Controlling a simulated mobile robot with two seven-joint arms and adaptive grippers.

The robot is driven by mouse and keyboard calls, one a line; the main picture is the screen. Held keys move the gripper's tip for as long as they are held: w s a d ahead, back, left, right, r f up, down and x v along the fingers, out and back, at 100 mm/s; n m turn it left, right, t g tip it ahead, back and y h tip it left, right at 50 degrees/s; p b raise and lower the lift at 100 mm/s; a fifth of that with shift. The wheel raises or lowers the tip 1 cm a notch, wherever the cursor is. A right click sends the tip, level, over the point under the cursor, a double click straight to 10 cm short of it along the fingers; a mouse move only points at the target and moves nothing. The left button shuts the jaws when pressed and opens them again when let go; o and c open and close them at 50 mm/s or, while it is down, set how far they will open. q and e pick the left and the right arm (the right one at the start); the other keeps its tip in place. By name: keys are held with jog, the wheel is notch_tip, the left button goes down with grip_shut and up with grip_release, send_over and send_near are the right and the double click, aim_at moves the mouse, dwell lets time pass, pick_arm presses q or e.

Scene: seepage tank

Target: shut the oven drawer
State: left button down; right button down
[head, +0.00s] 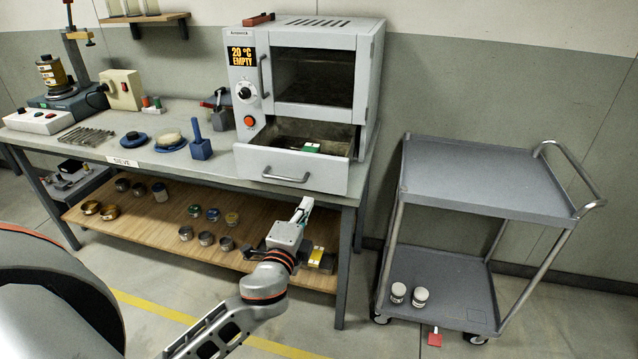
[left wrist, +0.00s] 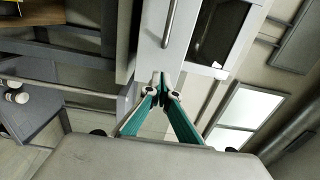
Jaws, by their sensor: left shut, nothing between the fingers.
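The oven (head: 313,80) stands on the bench, light grey, its display reading 20 °C EMPTY. Its drawer (head: 325,176) is pulled out at the bottom, with a bar handle (head: 286,179) on the front. A small green and white item (head: 310,147) lies inside the drawer. My left gripper (head: 305,205) is shut and empty, just in front of and below the drawer front. In the left wrist view its fingertips (left wrist: 165,83) point toward the pale drawer front (left wrist: 150,55) and handle (left wrist: 170,22), with no clear contact visible. My right gripper is not in view.
The bench (head: 215,172) carries tools and dishes left of the oven. Several jars and cups stand on the wooden shelf (head: 150,223) below. A grey cart (head: 480,175) stands to the right. The floor between bench and cart has some free room.

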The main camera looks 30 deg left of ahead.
aim_at(321, 176)
pick_arm(q)
jog(key=x, duration=1)
jog(key=shift+w, duration=0.3)
jog(key=shift+w, duration=0.1)
